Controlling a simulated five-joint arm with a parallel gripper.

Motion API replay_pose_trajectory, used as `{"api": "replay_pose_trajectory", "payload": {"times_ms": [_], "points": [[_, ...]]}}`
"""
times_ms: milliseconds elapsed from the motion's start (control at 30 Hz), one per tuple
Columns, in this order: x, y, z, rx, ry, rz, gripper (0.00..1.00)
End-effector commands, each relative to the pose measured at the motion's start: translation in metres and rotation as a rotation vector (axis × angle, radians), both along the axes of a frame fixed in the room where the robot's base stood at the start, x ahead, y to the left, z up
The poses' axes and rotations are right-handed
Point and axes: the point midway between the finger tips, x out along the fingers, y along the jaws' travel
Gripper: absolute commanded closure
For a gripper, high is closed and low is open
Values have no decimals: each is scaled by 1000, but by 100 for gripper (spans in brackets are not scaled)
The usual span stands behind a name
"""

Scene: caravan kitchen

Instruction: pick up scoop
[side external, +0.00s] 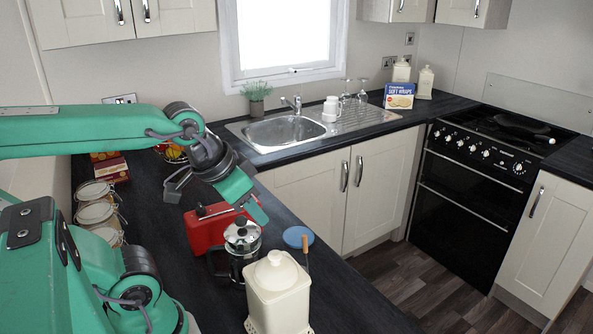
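A slim brown handle (306,252) stands upright behind the cream lidded canister (278,290), near a flat round blue piece (297,236). This looks like the scoop, but the canister hides its lower part, and I cannot tell whether the blue piece belongs to it. My gripper (258,210) hangs over the counter, up and left of the handle and apart from it. It is in front of the red toaster-like box (205,230) and just above the French press (242,240). Nothing shows in its jaws, and their opening cannot be made out from this side.
Several lidded jars (98,213) line the left side of the counter. A sink (285,130) lies behind, with a stove (490,150) at the right. The dark counter's (340,290) right edge drops to the floor.

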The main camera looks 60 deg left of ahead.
Motion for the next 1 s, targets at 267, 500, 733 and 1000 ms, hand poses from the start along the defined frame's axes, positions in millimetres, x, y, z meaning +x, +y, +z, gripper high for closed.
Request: {"api": "replay_pose_trajectory", "payload": {"times_ms": [267, 500, 733, 1000], "points": [[0, 0, 0, 0, 1, -1, 64], [0, 0, 0, 0, 1, -1, 64], [5, 1, -1, 11, 17, -18, 64], [29, 4, -9, 59, 93, -108, 64]]}}
